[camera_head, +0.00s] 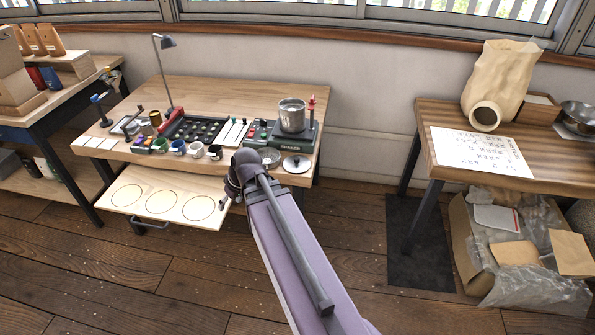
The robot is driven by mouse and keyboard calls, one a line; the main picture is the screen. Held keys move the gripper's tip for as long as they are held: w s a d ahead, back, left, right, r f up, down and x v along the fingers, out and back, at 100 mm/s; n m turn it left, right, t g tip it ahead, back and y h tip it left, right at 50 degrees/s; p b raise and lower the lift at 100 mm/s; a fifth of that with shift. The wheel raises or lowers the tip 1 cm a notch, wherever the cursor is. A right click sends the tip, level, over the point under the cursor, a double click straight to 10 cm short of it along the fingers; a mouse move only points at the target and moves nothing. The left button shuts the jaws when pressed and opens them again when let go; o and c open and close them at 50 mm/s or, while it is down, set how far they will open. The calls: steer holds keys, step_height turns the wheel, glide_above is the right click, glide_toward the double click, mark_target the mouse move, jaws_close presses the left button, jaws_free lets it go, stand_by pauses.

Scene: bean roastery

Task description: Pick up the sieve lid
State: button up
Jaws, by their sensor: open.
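A flat round grey lid with a small knob (296,163), which looks like the sieve lid, lies at the front right of the wooden workbench (215,88). A round shallow dish or sieve (269,157) sits just left of it, partly behind my arm. My gripper (229,192) is open and small in view at the bench's front edge, left of the lid and apart from it. My wrist hides part of the bench edge, and the fingertips are hard to make out.
A metal pot (292,115) stands on a dark green machine (290,135) behind the lid. Several cups (196,149) line the front edge. A pulled-out board with marked circles (161,201) juts out below.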

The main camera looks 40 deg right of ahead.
steer(key=w+d+f+t+b, duration=0.3)
steer(key=d+b, duration=0.1)
steer(key=d, duration=0.5)
steer(key=m+t+h+b, duration=0.2)
steer(key=t+h+b, duration=0.2)
steer(key=t+b, duration=0.4)
glide_toward(298, 159)
steer(key=s+r+g+b, duration=0.1)
steer(key=s+r, duration=0.1)
steer(key=shift+s, duration=0.35)
steer(key=b+x, duration=0.3)
steer(key=x, duration=0.4)
steer(key=shift+w+f, duration=0.2)
steer(key=shift+w, duration=0.15)
steer(key=shift+w+f, duration=0.1)
steer(key=shift+w, duration=0.35)
steer(key=shift+w, duration=0.1)
